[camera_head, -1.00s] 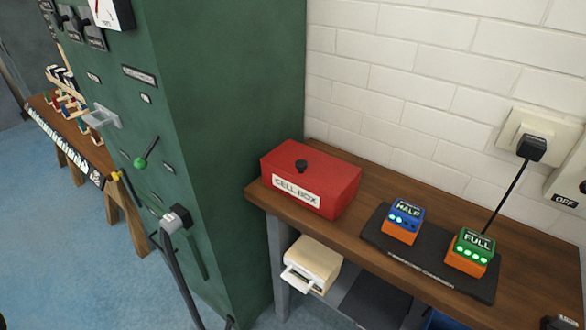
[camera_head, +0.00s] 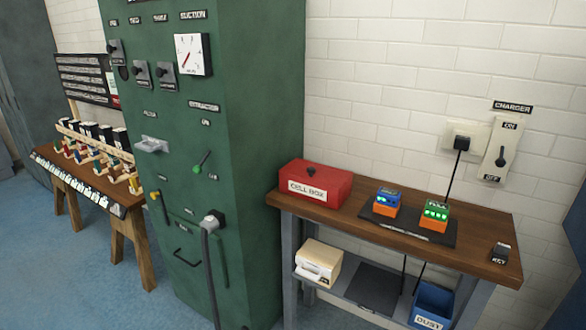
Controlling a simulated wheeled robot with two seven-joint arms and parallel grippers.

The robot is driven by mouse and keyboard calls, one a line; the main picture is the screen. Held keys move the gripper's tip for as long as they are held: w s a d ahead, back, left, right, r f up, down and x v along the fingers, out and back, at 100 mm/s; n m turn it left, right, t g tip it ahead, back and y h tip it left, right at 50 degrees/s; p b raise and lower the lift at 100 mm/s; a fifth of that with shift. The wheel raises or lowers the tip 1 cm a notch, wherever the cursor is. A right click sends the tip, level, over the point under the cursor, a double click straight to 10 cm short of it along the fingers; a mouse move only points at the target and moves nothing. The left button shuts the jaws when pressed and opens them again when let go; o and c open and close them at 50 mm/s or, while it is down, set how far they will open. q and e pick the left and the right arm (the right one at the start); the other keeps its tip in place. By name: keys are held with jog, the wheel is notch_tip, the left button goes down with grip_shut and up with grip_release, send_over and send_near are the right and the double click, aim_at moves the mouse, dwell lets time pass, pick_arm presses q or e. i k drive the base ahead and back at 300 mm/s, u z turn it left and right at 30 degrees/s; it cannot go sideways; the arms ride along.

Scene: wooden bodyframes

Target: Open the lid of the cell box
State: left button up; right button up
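The red cell box (camera_head: 327,196) stands on the left end of the wooden workbench (camera_head: 455,252). Its lid is shut, with a dark round knob (camera_head: 311,171) on top and a white "CELL BOX" label on the front. Neither of my grippers shows in the head view, so their states cannot be seen.
Right of the box, a black charger pad (camera_head: 405,228) holds a "HALF" cell (camera_head: 387,201) and a "FULL" cell (camera_head: 434,216). A black key block (camera_head: 501,253) lies at the bench's right end. A tall green cabinet (camera_head: 262,130) stands close on the left. A dust bin (camera_head: 434,303) sits below.

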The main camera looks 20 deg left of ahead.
aim_at(326, 175)
jog(key=u, duration=0.6)
jog(key=i, duration=0.7)
jog(key=u, duration=0.4)
